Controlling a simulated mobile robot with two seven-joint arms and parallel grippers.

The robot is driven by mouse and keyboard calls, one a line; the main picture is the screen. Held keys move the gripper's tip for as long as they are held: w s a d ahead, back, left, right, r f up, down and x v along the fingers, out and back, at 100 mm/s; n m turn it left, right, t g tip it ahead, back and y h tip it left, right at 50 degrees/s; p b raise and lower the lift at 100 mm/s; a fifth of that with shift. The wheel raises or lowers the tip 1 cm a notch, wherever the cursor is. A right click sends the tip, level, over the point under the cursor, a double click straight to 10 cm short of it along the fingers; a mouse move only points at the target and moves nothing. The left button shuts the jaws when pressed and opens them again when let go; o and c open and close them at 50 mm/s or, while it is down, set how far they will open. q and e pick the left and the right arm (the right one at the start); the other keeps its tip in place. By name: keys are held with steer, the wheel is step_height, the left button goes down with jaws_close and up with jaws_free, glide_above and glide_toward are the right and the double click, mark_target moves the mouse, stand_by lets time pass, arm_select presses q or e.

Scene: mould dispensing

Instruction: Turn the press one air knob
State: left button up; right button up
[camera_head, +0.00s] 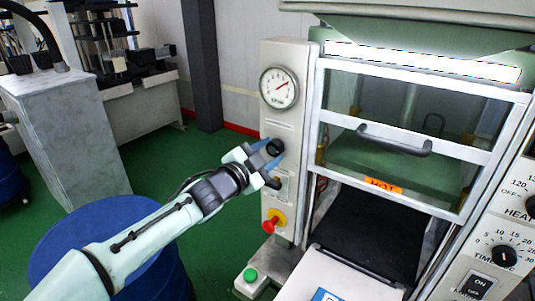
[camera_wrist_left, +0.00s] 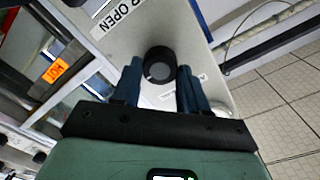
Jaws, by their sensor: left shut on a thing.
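The press one air knob (camera_head: 275,146) is a round black knob on the light panel of the press, below the pressure gauge. In the left wrist view the knob (camera_wrist_left: 160,64) shows face-on between the blue fingertips. My left gripper (camera_head: 270,155) reaches in from the left and is shut on the knob, one finger on each side. In the left wrist view the gripper (camera_wrist_left: 154,75) hides part of the panel labels. My right gripper is not in view.
The pressure gauge (camera_head: 279,88) is above, and a red emergency button (camera_head: 274,221) and green button (camera_head: 250,275) are below. The press door with its handle (camera_head: 395,141) and HOT label (camera_head: 384,185) is right. A blue drum (camera_head: 75,235) stands behind my arm.

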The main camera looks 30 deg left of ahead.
arm_select(q)
steer(key=o, duration=1.1)
steer(key=shift+c, duration=0.2)
steer(key=s+a+p, duration=0.1)
steer(key=s, duration=1.2)
steer(key=shift+s+a, duration=0.15)
steer(key=shift+s, duration=0.05)
steer(key=shift+r, duration=0.1)
